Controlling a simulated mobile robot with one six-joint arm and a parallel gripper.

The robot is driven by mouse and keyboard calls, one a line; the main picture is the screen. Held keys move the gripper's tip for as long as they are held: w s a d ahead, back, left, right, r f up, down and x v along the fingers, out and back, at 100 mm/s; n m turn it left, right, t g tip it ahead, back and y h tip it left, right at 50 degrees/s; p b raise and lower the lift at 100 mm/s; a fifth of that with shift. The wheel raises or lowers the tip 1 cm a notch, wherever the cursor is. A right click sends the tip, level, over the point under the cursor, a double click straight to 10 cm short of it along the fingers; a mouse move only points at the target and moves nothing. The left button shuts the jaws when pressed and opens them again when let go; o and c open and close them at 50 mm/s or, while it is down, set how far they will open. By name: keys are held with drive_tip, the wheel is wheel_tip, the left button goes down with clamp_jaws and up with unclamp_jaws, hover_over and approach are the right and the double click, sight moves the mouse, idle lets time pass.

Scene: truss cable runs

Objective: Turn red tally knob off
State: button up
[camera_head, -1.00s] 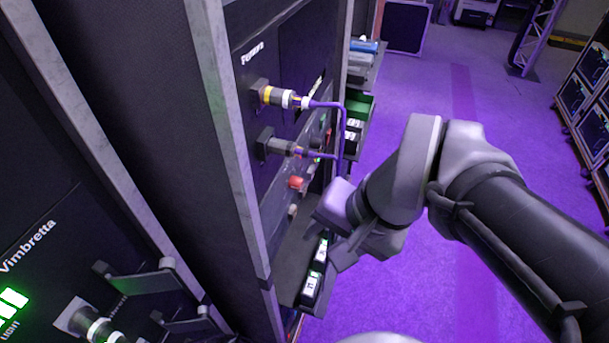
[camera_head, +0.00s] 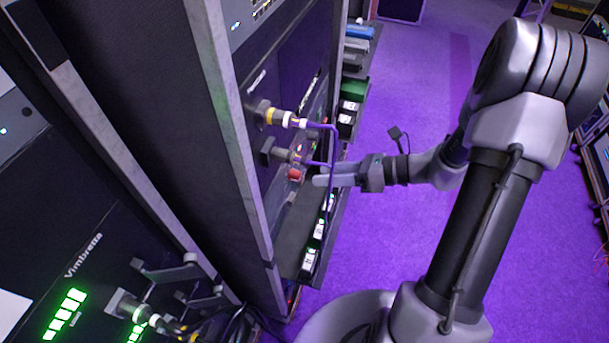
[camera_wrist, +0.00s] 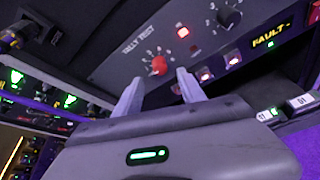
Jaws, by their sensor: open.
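The red tally knob (camera_wrist: 159,66) sits on a grey panel beside the lettering "TALLY TEST" in the wrist view. In the head view the red knob (camera_head: 295,174) shows on the rack face, below the two cable connectors. My gripper (camera_wrist: 158,82) is open and empty, its two fingers pointing at the panel with the knob between and just beyond the tips. In the head view my gripper (camera_head: 322,180) is close to the knob; I cannot tell whether it touches.
A black knob (camera_wrist: 229,18) and small lit switches (camera_wrist: 205,75) are on the same panel. A purple cable (camera_head: 334,145) loops from the upper connector (camera_head: 278,117) close by my gripper. A shelf (camera_head: 297,240) with black labelled boxes (camera_head: 310,262) is below.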

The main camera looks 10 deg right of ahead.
sight(295, 175)
drive_tip(key=x, duration=0.6)
drive_tip(key=shift+b, duration=0.3)
drive_tip(key=shift+c, duration=0.2)
clamp_jaws()
